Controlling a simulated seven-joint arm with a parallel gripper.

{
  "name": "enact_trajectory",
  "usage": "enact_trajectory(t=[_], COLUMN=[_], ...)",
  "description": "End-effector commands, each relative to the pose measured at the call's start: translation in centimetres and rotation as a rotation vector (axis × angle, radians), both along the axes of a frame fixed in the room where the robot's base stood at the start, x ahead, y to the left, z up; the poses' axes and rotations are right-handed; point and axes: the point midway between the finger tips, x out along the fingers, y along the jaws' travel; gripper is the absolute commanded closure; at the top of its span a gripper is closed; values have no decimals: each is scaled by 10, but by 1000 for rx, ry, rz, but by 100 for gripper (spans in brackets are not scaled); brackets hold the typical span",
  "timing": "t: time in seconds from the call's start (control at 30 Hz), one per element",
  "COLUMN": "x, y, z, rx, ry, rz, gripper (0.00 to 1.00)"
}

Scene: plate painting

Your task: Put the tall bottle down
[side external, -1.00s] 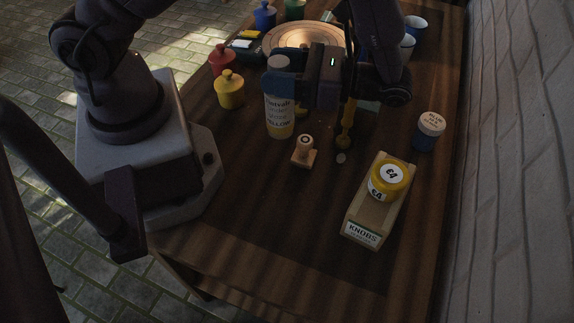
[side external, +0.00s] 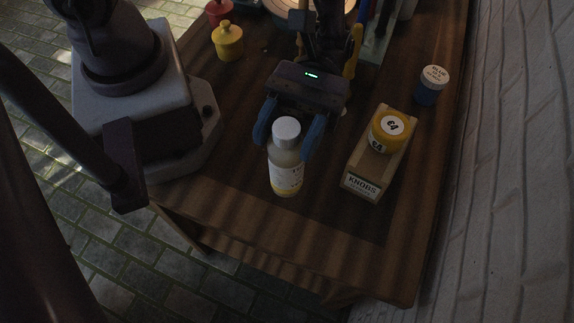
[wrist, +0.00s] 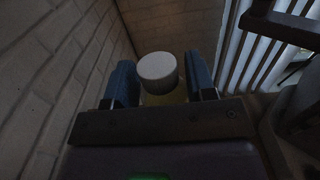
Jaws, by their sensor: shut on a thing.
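The tall bottle (side external: 286,172) has a grey-white cap and a pale label with yellow at its lower part. It is upright near the front of the wooden table (side external: 330,235). My gripper (side external: 289,143) is shut on the bottle, with one blue finger on each side of it, below the cap. In the wrist view the white cap (wrist: 158,71) shows between the blue fingers of my gripper (wrist: 163,88). I cannot tell whether the bottle's base touches the table.
A wooden KNOBS box (side external: 361,187) with a yellow-lidded £4 jar (side external: 389,131) stands close to the right. A blue jar (side external: 432,85) with a white lid is farther right. A yellow pot (side external: 228,41) stands at the back left. The table's front is bare.

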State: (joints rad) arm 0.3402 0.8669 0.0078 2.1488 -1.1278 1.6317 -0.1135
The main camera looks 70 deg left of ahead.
Motion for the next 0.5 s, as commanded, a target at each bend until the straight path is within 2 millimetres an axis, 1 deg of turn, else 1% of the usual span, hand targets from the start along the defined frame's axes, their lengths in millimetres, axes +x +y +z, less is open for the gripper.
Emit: enact_trajectory(t=[0.03, 0.1, 0.23, 0.4, 0.5], x=[-1, 0, 0, -1, 0], y=[0, 0, 0, 0, 0], z=[-9, -17, -28, -51, -58], rx=[2, 0, -1, 0, -1], ry=[5, 3, 1, 3, 1], rz=[-2, -2, -3, -5, -5], gripper=[100, 100, 100, 100, 100])
